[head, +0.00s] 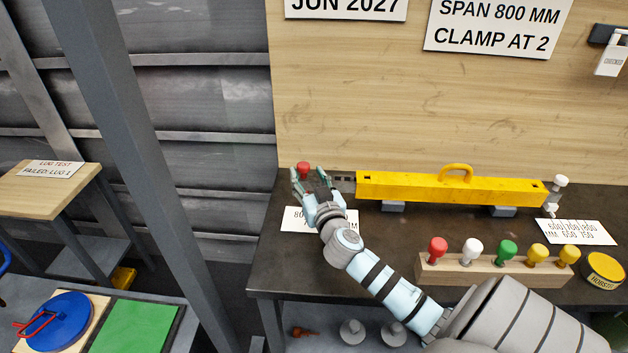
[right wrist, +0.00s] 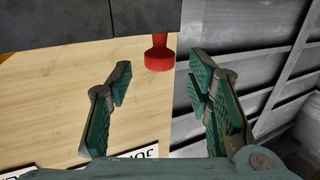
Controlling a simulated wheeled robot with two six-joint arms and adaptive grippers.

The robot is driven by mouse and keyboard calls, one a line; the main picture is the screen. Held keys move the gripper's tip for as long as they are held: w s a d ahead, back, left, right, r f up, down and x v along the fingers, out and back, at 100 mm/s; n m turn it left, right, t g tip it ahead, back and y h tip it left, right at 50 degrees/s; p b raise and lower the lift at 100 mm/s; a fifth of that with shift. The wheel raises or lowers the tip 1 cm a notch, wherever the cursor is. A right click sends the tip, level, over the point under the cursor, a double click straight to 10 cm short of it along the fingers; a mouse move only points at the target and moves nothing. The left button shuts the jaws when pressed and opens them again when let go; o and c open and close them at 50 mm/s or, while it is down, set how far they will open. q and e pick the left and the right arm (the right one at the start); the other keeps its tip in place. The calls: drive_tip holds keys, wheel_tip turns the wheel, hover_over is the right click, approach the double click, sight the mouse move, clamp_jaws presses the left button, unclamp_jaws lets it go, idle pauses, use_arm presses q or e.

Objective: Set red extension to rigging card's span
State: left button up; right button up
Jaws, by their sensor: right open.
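The rigging card (head: 497,24) on the wooden back panel reads "SPAN 800 MM, CLAMP AT 2". A yellow spreader beam (head: 410,190) with a top handle lies on grey supports on the dark bench. A red knob (head: 303,168) shows by the beam's left side; it also appears in the right wrist view (right wrist: 159,54). My right gripper (head: 310,180) is open around the line to this knob, with the knob beyond its fingertips and apart from them. The gripper and arm partly hide the beam's left extension and a scale card (head: 295,219). My left gripper is out of view.
A wooden block (head: 490,271) holds several coloured knobs at the bench front. A white-topped pin (head: 558,184) stands at the beam's right end, near another scale card (head: 577,232). A yellow round tin (head: 604,270) sits at the right. A grey post (head: 130,150) rises left of the bench.

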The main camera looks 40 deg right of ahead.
drive_tip(key=v, duration=0.7)
drive_tip(key=shift+s, duration=0.15)
